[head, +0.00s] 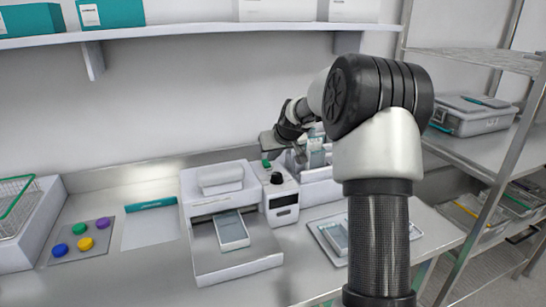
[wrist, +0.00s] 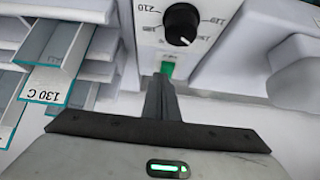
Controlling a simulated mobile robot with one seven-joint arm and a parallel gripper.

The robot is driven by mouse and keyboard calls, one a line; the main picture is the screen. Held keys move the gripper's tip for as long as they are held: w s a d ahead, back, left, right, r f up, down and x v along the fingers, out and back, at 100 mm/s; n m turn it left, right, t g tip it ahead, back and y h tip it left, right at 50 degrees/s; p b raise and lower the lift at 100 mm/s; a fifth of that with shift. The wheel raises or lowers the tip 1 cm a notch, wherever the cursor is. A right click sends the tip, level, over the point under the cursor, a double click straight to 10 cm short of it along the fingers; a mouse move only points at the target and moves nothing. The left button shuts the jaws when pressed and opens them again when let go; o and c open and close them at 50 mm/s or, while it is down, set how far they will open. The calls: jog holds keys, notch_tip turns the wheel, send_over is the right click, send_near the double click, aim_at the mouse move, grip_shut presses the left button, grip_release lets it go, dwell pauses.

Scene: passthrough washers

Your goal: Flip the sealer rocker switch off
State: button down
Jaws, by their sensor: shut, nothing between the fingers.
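The sealer (head: 225,195) is a white machine on the steel counter. Its control panel carries a black dial (head: 277,178), which also shows at the top of the wrist view (wrist: 181,22). The green rocker switch (wrist: 168,68) sits on the panel beside the dial, and a small green spot in the head view (head: 266,163) appears to be it. My gripper (wrist: 164,84) is shut and empty. Its fingertips point at the switch and overlap its near edge in the wrist view. I cannot tell whether they touch it. The fingers partly hide the switch.
A tray of pouches (head: 335,235) lies right of the sealer. Coloured discs (head: 80,235) lie on a mat at left.

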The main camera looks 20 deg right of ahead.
jog(key=shift+r, duration=0.35)
jog(key=r+p, duration=0.2)
jog(key=r, duration=0.1)
jog(key=shift+s+a, duration=0.15)
jog(key=shift+s, duration=0.05)
jog(key=s+r, duration=0.5)
jog(key=s, duration=0.3)
jog(key=shift+s+r+b, duration=0.35)
jog(key=shift+r+b, duration=0.05)
jog(key=shift+s, duration=0.1)
